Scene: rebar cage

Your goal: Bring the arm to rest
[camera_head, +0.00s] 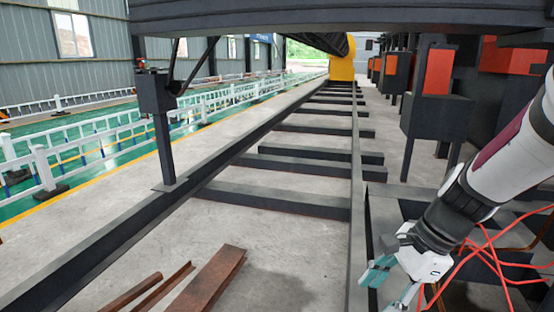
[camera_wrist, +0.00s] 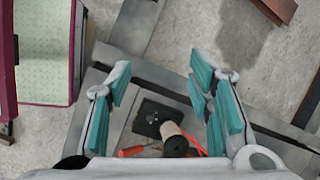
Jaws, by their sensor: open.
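My gripper (camera_head: 388,290) is at the lower right of the head view, at the end of my arm, pointing down. In the wrist view its two teal-padded fingers (camera_wrist: 165,92) stand well apart, with nothing held between them. It hangs above dark steel beams and the concrete floor. Beyond the fingers, in the gap between them, lie a dark square plate (camera_wrist: 152,116), a tan and black cylinder (camera_wrist: 174,140) and an orange-handled tool (camera_wrist: 132,151). They look apart from the fingers.
Red cables (camera_head: 487,262) loop beside my gripper on the right. A long dark rail (camera_head: 356,235) with cross beams runs away from me. Rusty steel bars (camera_head: 212,282) lie on the floor at bottom centre. Dark posts with orange boxes stand at right. White railings (camera_head: 42,168) stand at left.

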